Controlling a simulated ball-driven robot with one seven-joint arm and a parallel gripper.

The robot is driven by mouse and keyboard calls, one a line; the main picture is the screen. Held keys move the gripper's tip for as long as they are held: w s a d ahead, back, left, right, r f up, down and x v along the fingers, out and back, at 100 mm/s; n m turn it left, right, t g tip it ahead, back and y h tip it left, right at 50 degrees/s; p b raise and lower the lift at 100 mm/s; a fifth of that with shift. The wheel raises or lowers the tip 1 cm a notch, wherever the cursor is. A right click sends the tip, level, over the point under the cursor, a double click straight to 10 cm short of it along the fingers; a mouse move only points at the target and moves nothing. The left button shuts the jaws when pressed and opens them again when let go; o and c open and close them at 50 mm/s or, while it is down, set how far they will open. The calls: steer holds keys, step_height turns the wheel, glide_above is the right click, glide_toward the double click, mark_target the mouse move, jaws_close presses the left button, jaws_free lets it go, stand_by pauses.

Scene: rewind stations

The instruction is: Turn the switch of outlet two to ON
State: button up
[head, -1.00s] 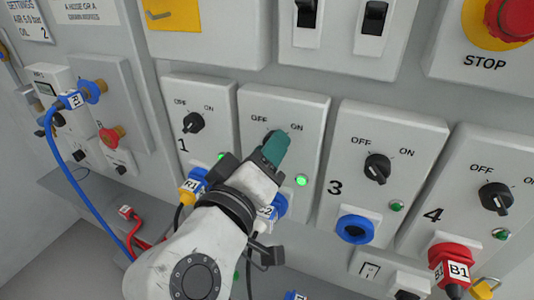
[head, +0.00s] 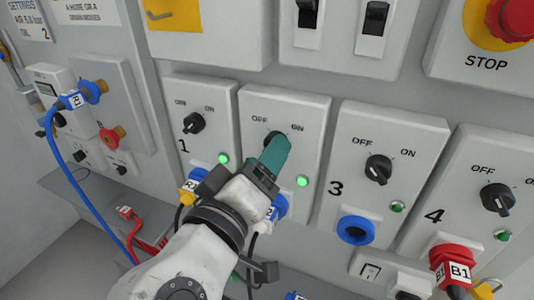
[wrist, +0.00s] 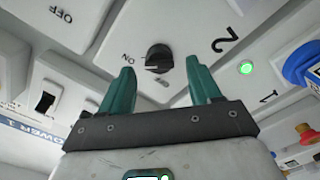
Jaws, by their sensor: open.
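The black switch knob of outlet two (head: 272,137) is on the second white panel (head: 300,115), under OFF and ON labels. In the head view my gripper mostly hides it. In the wrist view the knob (wrist: 159,57) shows between the two teal fingers and beyond their tips, with ON to its left. I cannot clearly tell its setting. A lamp (head: 302,181) on that panel glows green. My gripper (head: 277,148) is open and empty, in front of the knob; it also shows in the wrist view (wrist: 160,78). No contact is visible.
Knob one (head: 194,123) is to the left, with a glowing lamp (head: 223,158). Knobs three (head: 378,168) and four (head: 497,198) are to the right, with darker lamps. A red stop button (head: 517,18) is at upper right. A blue hose (head: 60,150) hangs at left.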

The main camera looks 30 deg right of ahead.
steer(key=v, duration=0.8)
steer(key=shift+s+a, duration=0.2)
steer(key=shift+a, duration=0.1)
